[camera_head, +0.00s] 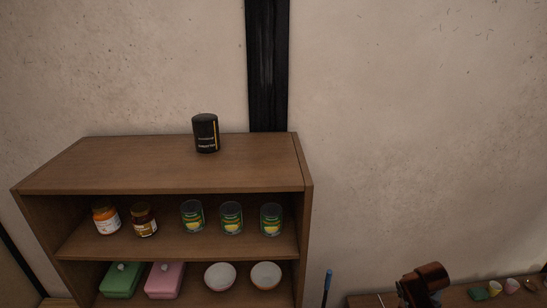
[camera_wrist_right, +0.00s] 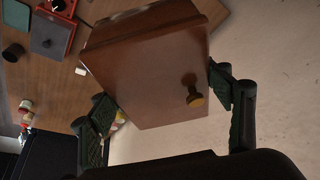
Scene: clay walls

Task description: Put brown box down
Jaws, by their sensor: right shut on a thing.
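The brown box (camera_wrist_right: 150,70) fills the upper middle of the right wrist view. It is reddish-brown and angular, with a small dark brass-coloured knob on the face towards the camera, and it looks tilted there. My right gripper (camera_wrist_right: 165,112) is shut on it, one dark green finger pad at each side. What lies directly beneath the box is hidden. In the head view, a dark and brown shape (camera_head: 428,278) shows at the bottom right; I cannot tell whether it is the box. My left gripper is in neither view.
A wooden shelf unit (camera_head: 160,180) bears a black canister (camera_head: 206,133) on top, jars and cans below, then lidded boxes and bowls. A lower wooden surface (camera_head: 365,299) with small cups stands at bottom right. The wrist view shows a grey knobbed box (camera_wrist_right: 50,35) and dark cylinder (camera_wrist_right: 13,53).

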